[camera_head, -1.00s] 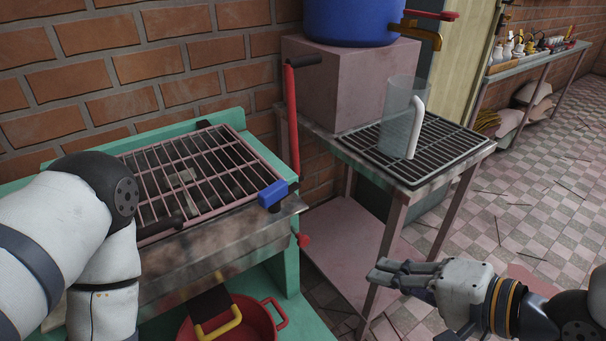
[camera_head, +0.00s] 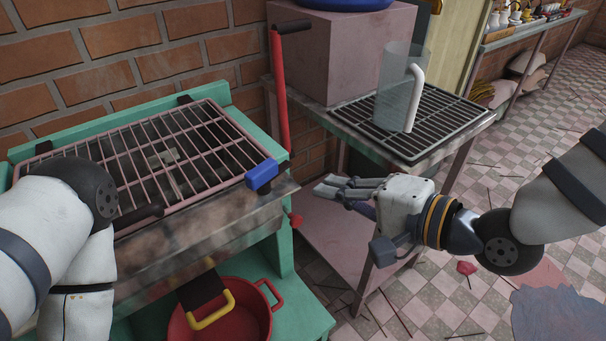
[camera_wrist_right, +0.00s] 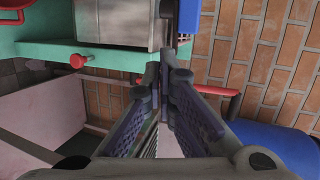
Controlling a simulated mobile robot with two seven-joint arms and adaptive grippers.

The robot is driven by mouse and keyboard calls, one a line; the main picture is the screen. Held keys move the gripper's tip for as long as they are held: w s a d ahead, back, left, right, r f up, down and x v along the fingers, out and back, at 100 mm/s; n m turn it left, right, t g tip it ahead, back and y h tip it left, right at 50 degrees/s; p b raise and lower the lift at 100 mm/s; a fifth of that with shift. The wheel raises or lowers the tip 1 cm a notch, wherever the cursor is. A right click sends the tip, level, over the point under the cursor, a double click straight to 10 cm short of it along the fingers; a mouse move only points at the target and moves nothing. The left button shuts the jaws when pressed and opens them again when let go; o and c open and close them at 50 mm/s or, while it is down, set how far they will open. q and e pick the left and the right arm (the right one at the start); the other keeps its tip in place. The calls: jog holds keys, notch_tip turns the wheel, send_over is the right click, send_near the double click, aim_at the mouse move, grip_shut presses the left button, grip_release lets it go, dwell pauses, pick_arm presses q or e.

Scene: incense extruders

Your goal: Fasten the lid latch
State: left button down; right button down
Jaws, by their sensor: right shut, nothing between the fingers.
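The barred pink lid (camera_head: 205,150) lies flat over the trough of the green extruder. A blue block that looks like the latch (camera_head: 261,174) sits at the lid's front right corner. I cannot tell whether it is fastened. My right gripper (camera_head: 325,188) is shut and empty, right of the blue block and apart from it, its fingers pointing left. Its closed fingers also show in the right wrist view (camera_wrist_right: 166,70), with the extruder's steel front (camera_wrist_right: 112,22) beyond them. My left arm crosses the lid's left side; its gripper is not visible.
A red lever (camera_head: 279,95) stands upright behind the blue block. A red knob (camera_head: 296,219) sticks out below it. A red basin (camera_head: 240,320) is under the extruder. A side table holds a clear pitcher (camera_head: 393,95) on a black rack (camera_head: 455,112).

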aim_at(270, 173)
pick_arm(q)
jog(key=shift+s+f, duration=0.15)
jog(key=shift+f, duration=0.05)
pick_arm(e)
jog(key=w+a, duration=0.4)
jog(key=shift+a+f, duration=0.25)
jog(key=shift+a, duration=0.1)
pick_arm(q)
jog(key=shift+d, duration=0.1)
pick_arm(e)
jog(key=shift+w, duration=0.1)
